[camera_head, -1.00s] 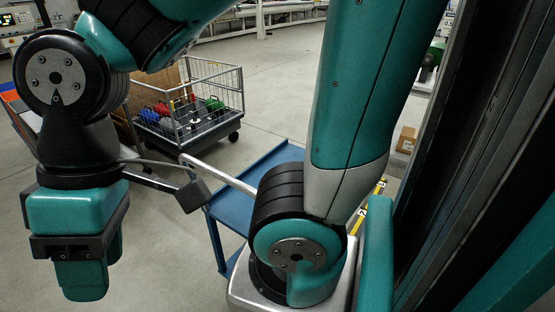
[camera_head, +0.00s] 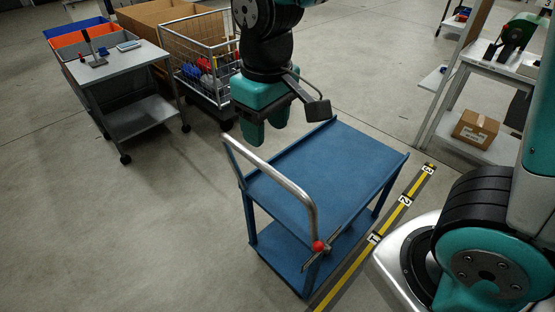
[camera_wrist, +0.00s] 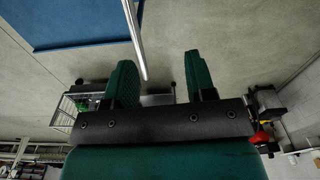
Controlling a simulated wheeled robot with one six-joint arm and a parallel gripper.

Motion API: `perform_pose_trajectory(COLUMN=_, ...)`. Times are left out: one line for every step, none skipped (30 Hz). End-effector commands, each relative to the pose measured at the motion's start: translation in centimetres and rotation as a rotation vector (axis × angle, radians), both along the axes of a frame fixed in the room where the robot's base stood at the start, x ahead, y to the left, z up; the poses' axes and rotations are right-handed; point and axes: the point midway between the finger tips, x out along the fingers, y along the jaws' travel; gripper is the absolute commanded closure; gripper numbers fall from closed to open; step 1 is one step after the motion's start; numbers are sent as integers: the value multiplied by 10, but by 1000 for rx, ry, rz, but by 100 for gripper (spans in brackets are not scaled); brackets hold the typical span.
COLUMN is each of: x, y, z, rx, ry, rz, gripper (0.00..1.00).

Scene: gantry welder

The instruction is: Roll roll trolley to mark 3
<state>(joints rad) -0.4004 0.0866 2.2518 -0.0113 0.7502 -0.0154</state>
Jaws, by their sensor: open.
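The blue two-shelf roll trolley (camera_head: 325,172) stands left of a yellow floor strip (camera_head: 350,270). The strip bears labels 1 (camera_head: 374,238), 2 (camera_head: 404,200) and 3 (camera_head: 428,169), with 3 farthest away. The trolley's silver handle (camera_head: 290,186) is at its near end, with a red knob (camera_head: 318,246). My gripper (camera_head: 262,133) is open, pointing down by the handle's left part. In the wrist view, the handle bar (camera_wrist: 134,38) appears between the open fingers (camera_wrist: 160,65). I cannot tell whether it lies within their reach.
A grey wheeled table (camera_head: 125,58) and a wire cage cart (camera_head: 200,40) stand behind left. A shelf rack at right holds a cardboard box (camera_head: 475,130) and a green machine (camera_head: 518,30). Floor left of the trolley is clear.

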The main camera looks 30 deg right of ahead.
Motion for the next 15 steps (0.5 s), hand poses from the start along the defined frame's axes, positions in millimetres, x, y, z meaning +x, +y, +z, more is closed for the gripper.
perform_pose_trajectory(x=18, y=0, z=-3, rx=-54, ry=2, rz=-23, gripper=50)
perform_pose_trajectory(x=26, y=-1, z=-5, rx=-84, ry=-1, rz=-41, gripper=50)
perform_pose_trajectory(x=37, y=-2, z=-9, rx=-118, ry=-7, rz=-60, gripper=50)
perform_pose_trajectory(x=43, y=-2, z=-11, rx=-141, ry=-10, rz=-72, gripper=50)
perform_pose_trajectory(x=48, y=-3, z=-13, rx=-160, ry=-12, rz=-82, gripper=50)
perform_pose_trajectory(x=53, y=-4, z=-15, rx=-181, ry=-16, rz=-94, gripper=50)
perform_pose_trajectory(x=56, y=-5, z=-17, rx=-192, ry=-19, rz=-101, gripper=50)
perform_pose_trajectory(x=59, y=-5, z=-19, rx=-200, ry=-20, rz=-106, gripper=50)
perform_pose_trajectory(x=61, y=-6, z=-22, rx=-209, ry=-22, rz=-111, gripper=50)
perform_pose_trajectory(x=62, y=-7, z=-24, rx=-211, ry=-23, rz=-113, gripper=50)
perform_pose_trajectory(x=62, y=-8, z=-27, rx=-214, ry=-23, rz=-114, gripper=50)
perform_pose_trajectory(x=62, y=-9, z=-33, rx=-214, ry=-21, rz=-115, gripper=50)
perform_pose_trajectory(x=62, y=-10, z=-37, rx=-214, ry=-21, rz=-114, gripper=50)
perform_pose_trajectory(x=62, y=-11, z=-42, rx=-214, ry=-19, rz=-114, gripper=50)
perform_pose_trajectory(x=62, y=-13, z=-50, rx=-213, ry=-19, rz=-114, gripper=50)
